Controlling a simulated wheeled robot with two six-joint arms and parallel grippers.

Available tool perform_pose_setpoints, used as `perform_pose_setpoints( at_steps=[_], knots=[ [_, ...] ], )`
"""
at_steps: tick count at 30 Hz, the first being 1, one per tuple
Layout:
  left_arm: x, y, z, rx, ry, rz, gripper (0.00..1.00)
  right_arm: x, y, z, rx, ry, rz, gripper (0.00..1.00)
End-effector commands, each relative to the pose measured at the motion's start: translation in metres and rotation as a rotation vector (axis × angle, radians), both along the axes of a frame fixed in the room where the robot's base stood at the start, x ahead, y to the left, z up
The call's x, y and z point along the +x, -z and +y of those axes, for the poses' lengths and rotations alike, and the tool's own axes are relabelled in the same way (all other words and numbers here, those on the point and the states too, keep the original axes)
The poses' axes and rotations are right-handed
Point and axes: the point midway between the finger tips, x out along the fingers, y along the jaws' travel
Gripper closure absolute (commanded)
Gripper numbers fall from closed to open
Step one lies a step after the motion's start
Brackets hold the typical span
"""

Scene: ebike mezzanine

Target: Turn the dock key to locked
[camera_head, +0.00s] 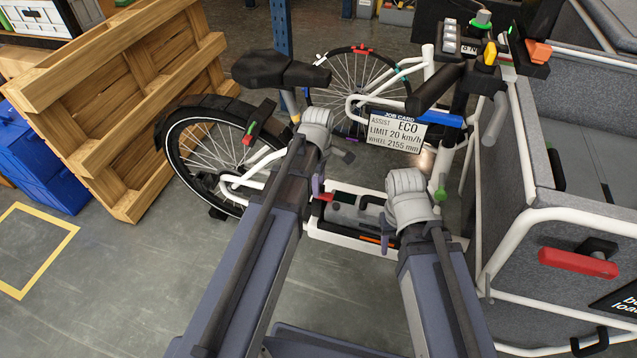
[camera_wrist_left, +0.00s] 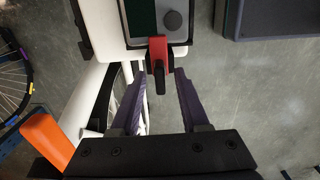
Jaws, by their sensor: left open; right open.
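The dock on the white bike frame (camera_head: 345,243) carries a dark panel with a round knob (camera_wrist_left: 173,19) in the left wrist view. At its near edge is a red piece with a black key-like tab (camera_wrist_left: 160,82); the red piece also shows in the head view (camera_head: 326,197). My left gripper (camera_wrist_left: 160,73) is open, one purple finger on each side of the black tab, with visible gaps. No contact shows. I cannot read any lock marking. My right gripper (camera_head: 388,234) is open beside the dock's right side; its fingers are mostly hidden by its wrist.
A grey cargo box (camera_head: 560,155) with a red light (camera_head: 578,262) stands at right. A wooden pallet (camera_head: 135,110) leans at left. An orange part (camera_wrist_left: 47,140) lies left of my left gripper.

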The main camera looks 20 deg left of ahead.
Motion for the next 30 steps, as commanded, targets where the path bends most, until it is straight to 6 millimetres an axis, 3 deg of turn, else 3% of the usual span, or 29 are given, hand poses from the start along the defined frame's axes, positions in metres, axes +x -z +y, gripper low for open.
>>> perform_pose_setpoints(
  at_steps=[8, 21, 30],
  knots=[
    [0.0, -0.017, 0.0, 0.0, 0.0, 0.0, 0.55, 0.0, -0.017, 0.0, 0.0, 0.0, 0.0, 0.5],
    [0.0, -0.072, 0.0, 0.0, 0.0, 0.0, 0.55, 0.0, -0.072, 0.0, 0.0, 0.0, 0.0, 0.5],
    [0.0, -0.078, 0.0, 0.0, 0.0, 0.0, 0.55, 0.0, -0.078, 0.0, 0.0, 0.0, 0.0, 0.5]
  ],
)
